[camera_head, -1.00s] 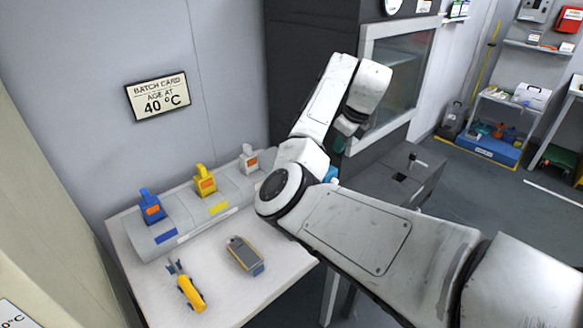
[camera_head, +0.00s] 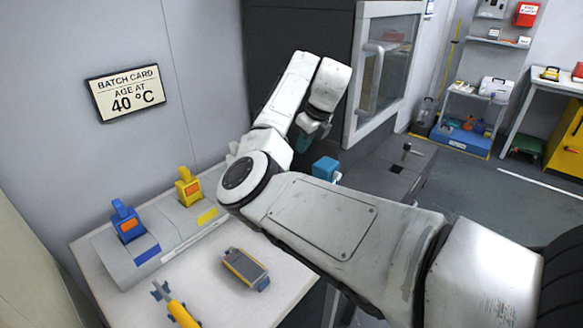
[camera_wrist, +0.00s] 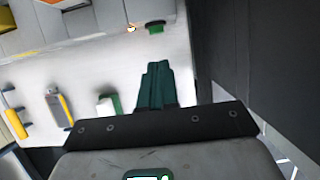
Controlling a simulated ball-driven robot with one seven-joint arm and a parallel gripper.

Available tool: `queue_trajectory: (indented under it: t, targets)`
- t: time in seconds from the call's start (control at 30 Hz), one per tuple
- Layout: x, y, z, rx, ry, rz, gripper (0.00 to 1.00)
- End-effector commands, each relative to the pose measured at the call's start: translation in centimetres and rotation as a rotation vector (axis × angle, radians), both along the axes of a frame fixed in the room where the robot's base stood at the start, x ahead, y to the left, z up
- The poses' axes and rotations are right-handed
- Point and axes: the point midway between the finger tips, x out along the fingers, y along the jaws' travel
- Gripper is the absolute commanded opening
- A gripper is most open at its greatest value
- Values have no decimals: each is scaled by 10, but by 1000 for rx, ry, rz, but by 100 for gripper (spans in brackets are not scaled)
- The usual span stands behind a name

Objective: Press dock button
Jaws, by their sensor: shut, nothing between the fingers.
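The grey dock (camera_head: 165,247) lies along the wall side of the white table, with a blue-handled unit (camera_head: 127,222) and a yellow-handled unit (camera_head: 188,187) on it. My arm covers its right end in the head view. In the wrist view the dock (camera_wrist: 90,22) is along the top, with a small dark green block (camera_wrist: 155,27) at its right end, perhaps the button. My gripper (camera_wrist: 157,66) is shut and empty, its green fingers pointing toward that block with white table showing between them. In the head view the fingers are mostly hidden.
A grey-and-yellow handheld device (camera_head: 246,268) and a yellow tool (camera_head: 180,312) lie on the table. A white-and-green item (camera_wrist: 108,107) is left of my fingers. A blue cube (camera_head: 325,168) stands by the dark bench. A dark cabinet (camera_head: 300,50) rises behind my arm.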

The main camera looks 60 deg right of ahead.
Motion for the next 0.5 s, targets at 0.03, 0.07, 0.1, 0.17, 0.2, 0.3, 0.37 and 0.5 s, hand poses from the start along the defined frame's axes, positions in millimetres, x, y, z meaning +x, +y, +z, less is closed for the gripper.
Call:
queue_trajectory:
  t: [0.03,0.07,0.1,0.17,0.2,0.3,0.37,0.5]
  targets:
    - [0,0,0,0,0,0,0]
    - [0,0,-1,0,0,1,0]
    - [1,0,-2,0,1,1,0]
    - [2,0,-7,1,2,1,0]
    - [3,0,-11,1,2,1,0]
    - [9,-1,-24,2,2,3,0]
    - [12,-2,-34,2,2,3,0]
    - [21,-4,-57,3,3,3,0]
